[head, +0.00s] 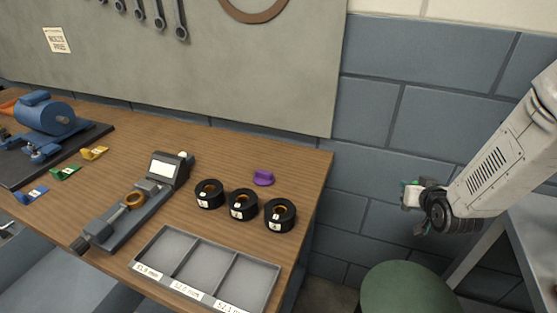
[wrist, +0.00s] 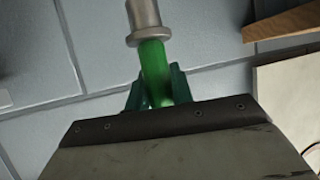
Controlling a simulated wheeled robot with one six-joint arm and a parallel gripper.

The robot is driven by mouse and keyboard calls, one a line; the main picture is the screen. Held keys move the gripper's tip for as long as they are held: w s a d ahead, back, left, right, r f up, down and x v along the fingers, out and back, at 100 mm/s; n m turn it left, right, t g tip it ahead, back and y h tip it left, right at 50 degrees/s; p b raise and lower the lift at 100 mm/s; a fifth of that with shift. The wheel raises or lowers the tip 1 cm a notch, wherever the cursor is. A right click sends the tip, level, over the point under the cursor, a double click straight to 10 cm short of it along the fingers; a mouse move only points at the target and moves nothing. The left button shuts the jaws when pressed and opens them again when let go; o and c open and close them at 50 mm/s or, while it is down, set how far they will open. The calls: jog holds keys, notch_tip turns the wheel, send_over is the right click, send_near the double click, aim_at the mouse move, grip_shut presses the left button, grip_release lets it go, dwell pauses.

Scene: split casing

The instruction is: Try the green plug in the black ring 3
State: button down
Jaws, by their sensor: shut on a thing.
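My gripper (head: 411,205) is at the right of the head view, out in front of the wall and away from the bench. In the wrist view its jaws (wrist: 155,90) are shut on the green plug (wrist: 153,60), which has a grey metal collar and stem at its far end. The label numbers are too small to read surely, so I cannot tell which is ring 3. No plug shows in them.
On the wooden bench (head: 312,165) are a purple knob-like piece (head: 264,178), a grey three-compartment tray (head: 272,264), a gauge (head: 165,168) with an orange ring, coloured tags and a blue machine (head: 45,115). A green stool (head: 405,290) stands below my gripper.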

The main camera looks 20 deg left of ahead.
jog(key=s+a+r+n+g+y, duration=0.2)
jog(key=s+a+r+n+y, duration=0.15)
jog(key=a, duration=0.55)
jog(key=s+a+r+n+g+y, duration=0.3)
jog(key=s+a+r, duration=0.1)
jog(key=a, duration=0.5)
jog(key=s+a+r+n+g+y, duration=0.2)
jog(key=s+a+r+n+y, duration=0.15)
jog(key=a, duration=0.55)
jog(key=s+a+r+n+g, duration=0.4)
jog(key=s+a+n, duration=0.1)
jog(key=s+a, duration=0.25)
jog(key=shift+g, duration=0.4)
jog(key=f, duration=0.2)
jog(key=s+f, duration=0.1)
jog(key=f, duration=0.1)
jog(key=shift+d+f, duration=0.1)
jog(key=shift+f, duration=0.25)
jog(key=shift+d, duration=0.15)
jog(key=shift+f, duration=0.65)
jog(key=shift+r, duration=0.1)
jog(key=shift+r, duration=1)
